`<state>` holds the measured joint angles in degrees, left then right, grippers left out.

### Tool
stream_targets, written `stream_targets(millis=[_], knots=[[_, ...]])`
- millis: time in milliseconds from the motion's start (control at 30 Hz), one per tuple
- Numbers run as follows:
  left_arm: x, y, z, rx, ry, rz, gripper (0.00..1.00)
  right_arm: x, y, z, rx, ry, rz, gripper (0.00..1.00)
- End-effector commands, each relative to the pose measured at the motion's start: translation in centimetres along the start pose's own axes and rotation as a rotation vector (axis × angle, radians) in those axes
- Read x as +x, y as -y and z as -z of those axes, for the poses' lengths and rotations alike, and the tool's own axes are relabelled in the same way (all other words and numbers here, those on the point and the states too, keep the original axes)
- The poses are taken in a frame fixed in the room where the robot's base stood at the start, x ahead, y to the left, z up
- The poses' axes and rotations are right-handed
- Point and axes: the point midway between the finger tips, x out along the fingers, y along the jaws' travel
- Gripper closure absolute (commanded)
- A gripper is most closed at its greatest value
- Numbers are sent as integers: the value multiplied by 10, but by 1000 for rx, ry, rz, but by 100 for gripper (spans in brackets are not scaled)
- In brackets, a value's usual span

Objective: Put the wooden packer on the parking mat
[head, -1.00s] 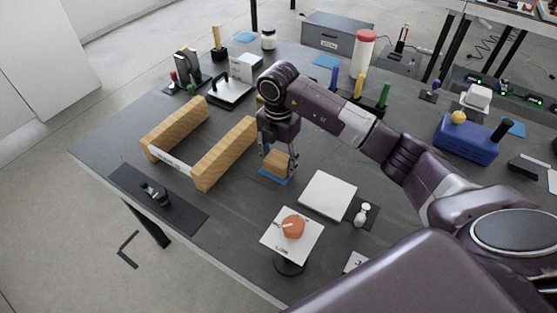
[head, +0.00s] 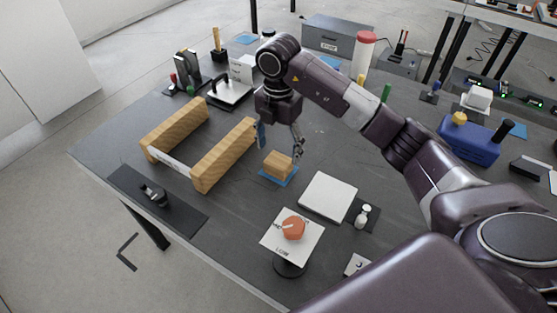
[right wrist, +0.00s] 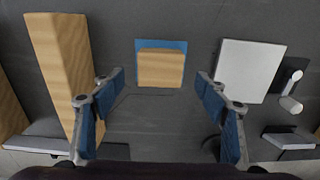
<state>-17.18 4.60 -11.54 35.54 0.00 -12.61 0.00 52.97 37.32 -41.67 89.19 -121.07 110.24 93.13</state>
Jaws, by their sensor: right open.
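The wooden packer (head: 278,163), a small pale block, rests on a blue parking mat (head: 290,180) on the dark table. In the right wrist view the packer (right wrist: 160,68) covers most of the mat (right wrist: 161,44), with a blue strip showing along the far edge and at its sides. My right gripper (head: 279,145) is open and empty above the packer, its fingers spread wide to either side and apart from it. The open fingers (right wrist: 160,85) also frame the view in the right wrist view. My left gripper is not in view.
Two long wooden beams (head: 225,155) joined by a labelled plate stand left of the packer. A white square plate (head: 328,196) lies to its right. Bottles, tools and a blue box (head: 468,138) stand farther back and right.

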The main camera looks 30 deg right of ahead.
Motion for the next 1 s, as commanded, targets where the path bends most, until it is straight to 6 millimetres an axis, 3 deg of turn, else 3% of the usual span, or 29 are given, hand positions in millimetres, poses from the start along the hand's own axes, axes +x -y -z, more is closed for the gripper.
stream_targets(millis=[100,300,1000], knots=[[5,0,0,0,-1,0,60,-26,-1,-1,1,3,-4,33],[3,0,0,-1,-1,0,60,-54,0,-1,1,2,0,33],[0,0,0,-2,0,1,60,-64,0,0,1,0,1,33]])
